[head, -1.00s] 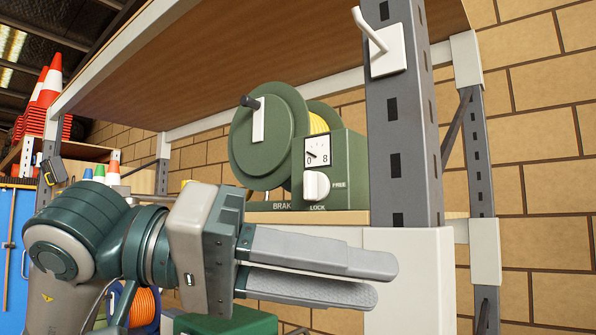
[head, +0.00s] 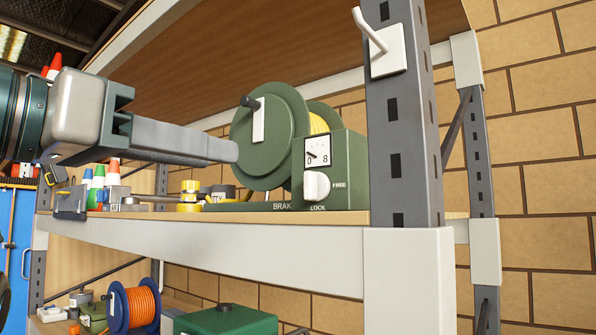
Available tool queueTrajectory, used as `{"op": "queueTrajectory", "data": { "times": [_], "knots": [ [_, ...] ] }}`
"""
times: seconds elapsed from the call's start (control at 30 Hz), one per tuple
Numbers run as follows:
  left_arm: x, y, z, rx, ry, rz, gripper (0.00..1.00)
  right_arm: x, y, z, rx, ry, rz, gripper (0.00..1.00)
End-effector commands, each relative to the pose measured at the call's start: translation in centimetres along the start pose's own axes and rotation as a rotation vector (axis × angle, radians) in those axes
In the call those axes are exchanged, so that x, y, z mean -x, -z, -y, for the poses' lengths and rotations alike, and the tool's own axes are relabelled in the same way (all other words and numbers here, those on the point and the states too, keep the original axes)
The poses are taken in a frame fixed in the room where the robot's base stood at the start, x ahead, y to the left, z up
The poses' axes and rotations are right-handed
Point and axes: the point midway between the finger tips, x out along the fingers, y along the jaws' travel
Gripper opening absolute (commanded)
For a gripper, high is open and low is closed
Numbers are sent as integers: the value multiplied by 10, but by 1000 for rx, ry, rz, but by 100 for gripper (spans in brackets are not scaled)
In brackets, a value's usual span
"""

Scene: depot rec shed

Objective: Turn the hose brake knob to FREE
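The hose reel (head: 262,150) is a green drum with a crank handle and yellow hose, standing on the shelf. On its green box (head: 345,165) sits the white brake knob (head: 316,186), below a small dial. FREE is printed right of the knob and LOCK below it. The knob's ridge looks roughly upright, toward LOCK; its exact angle is hard to read. My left gripper (head: 236,151) is raised at the left, fingers pointing right, tips near the drum's left edge in the picture and apart from the knob. One finger hides the other. My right gripper is out of view.
A grey upright post (head: 402,120) with a white hook (head: 370,35) stands right of the reel. The shelf's pale front beam (head: 220,250) runs below. Small cones and yellow fittings (head: 190,195) stand left on the shelf. An orange cable reel (head: 135,308) is on the lower shelf.

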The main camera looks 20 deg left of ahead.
Motion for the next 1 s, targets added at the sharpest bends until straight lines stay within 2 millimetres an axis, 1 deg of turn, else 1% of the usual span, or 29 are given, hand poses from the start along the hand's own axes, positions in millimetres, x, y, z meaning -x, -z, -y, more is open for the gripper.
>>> {"op": "queueTrajectory", "data": {
  "times": [0.17,0.27,0.37,0.57,1.0],
  "knots": [
    [-5,0,0,1,-2,2,30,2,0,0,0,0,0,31],
    [-12,1,-1,0,-3,3,30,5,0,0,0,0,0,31],
    [-24,1,-1,0,-3,5,30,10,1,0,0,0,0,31],
    [-55,2,-1,2,-4,6,30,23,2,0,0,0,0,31],
    [-134,2,-1,2,-5,6,30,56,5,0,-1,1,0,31]
  ]
}}
